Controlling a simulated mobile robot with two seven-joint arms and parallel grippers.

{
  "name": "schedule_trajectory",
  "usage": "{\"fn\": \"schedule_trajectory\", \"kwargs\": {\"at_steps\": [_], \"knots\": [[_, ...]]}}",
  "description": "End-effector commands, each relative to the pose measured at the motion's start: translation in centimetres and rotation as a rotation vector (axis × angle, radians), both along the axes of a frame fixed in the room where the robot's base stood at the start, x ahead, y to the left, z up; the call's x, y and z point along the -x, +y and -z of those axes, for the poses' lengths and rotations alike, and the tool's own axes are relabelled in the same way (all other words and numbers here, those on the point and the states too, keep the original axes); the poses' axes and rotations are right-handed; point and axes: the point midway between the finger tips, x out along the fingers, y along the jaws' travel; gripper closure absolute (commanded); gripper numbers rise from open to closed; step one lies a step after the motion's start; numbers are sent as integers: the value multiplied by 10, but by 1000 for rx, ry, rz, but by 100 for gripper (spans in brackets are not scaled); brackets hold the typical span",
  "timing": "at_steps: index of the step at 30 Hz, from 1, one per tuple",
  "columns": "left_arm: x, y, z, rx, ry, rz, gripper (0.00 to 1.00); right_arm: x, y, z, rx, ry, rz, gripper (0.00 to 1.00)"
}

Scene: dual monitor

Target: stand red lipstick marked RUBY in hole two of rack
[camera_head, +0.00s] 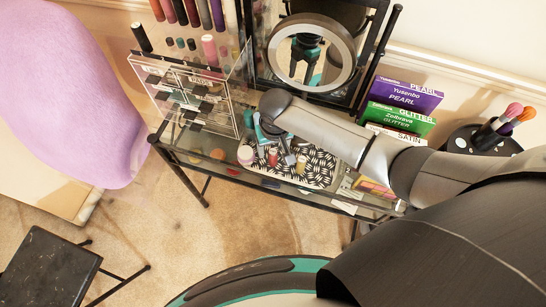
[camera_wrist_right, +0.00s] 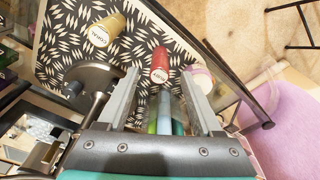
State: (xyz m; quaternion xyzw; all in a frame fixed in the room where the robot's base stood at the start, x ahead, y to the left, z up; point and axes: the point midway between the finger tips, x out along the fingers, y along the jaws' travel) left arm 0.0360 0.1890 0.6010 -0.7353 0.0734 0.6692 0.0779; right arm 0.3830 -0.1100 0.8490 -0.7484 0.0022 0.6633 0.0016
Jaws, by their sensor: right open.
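The red lipstick (camera_wrist_right: 160,66) has a white label that appears to read RUBY. It lies between and just past the fingertips of my right gripper (camera_wrist_right: 160,76) in the right wrist view. The gripper is open, and I see no clear contact with the lipstick. In the head view a small red item (camera_head: 272,157), apparently this lipstick, is on the patterned mat (camera_head: 318,163), by my right gripper (camera_head: 275,147). My left gripper is not in view.
A gold lipstick marked CORAL (camera_wrist_right: 105,31) lies beside the red one. A clear drawer box (camera_head: 236,110) stands left on the glass table. A round mirror (camera_head: 354,58) stands behind. Stacked boxes (camera_head: 402,121) and a brush holder (camera_head: 460,138) are on the right.

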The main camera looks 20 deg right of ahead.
Motion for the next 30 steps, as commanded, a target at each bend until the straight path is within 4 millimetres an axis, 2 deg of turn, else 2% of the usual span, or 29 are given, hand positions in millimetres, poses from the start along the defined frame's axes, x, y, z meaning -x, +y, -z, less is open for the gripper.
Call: {"fn": "schedule_trajectory", "kwargs": {"at_steps": [3,6,14,30], "knots": [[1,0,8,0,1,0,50,-2,0,18,-1,1,0,33],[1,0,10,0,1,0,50,-3,-1,25,0,1,-1,33],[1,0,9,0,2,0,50,-3,-1,26,-1,-1,-1,33],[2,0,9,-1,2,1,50,-3,-1,26,0,0,-1,93]]}}
